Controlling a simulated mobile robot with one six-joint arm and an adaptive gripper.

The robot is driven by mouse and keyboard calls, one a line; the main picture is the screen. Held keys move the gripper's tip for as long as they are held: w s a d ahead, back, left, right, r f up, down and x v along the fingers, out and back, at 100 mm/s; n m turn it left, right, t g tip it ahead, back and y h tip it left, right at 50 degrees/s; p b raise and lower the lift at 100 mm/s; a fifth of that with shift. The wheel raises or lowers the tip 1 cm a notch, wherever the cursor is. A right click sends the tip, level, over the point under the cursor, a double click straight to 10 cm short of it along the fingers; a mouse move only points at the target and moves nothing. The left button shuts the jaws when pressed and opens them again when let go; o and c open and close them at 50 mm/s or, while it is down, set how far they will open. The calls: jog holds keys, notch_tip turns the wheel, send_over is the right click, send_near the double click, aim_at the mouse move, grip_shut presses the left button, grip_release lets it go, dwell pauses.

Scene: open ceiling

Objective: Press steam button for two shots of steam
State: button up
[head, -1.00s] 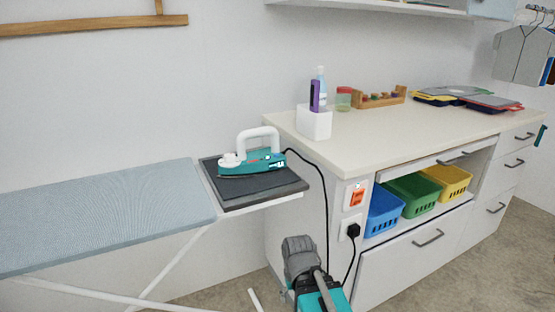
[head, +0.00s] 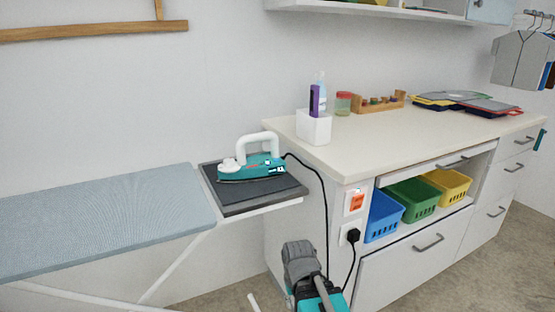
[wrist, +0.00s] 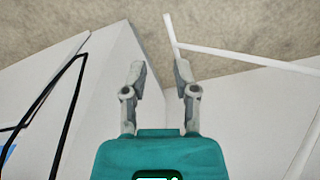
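The teal iron (head: 250,170) with a white handle (head: 262,136) rests flat on a dark pad (head: 252,192) at the right end of the ironing board. A white knob-like part (head: 229,164) shows at its left end; I cannot make out which part is the steam button. My gripper (wrist: 160,70) is in the wrist view, its two grey fingers apart with nothing between them. It points toward the floor and white panels. The iron is not in the wrist view. In the head view my arm is at the bottom centre, below and right of the iron.
The iron's black cord (head: 325,195) hangs beside the cabinet, where a black plug (head: 353,236) sits below a red switch (head: 357,201). The blue-covered ironing board (head: 100,220) spans the left. The counter (head: 400,138) holds a white bottle holder (head: 313,127). Coloured baskets (head: 384,215) fill the shelf.

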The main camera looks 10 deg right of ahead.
grip_shut()
dwell(1.1)
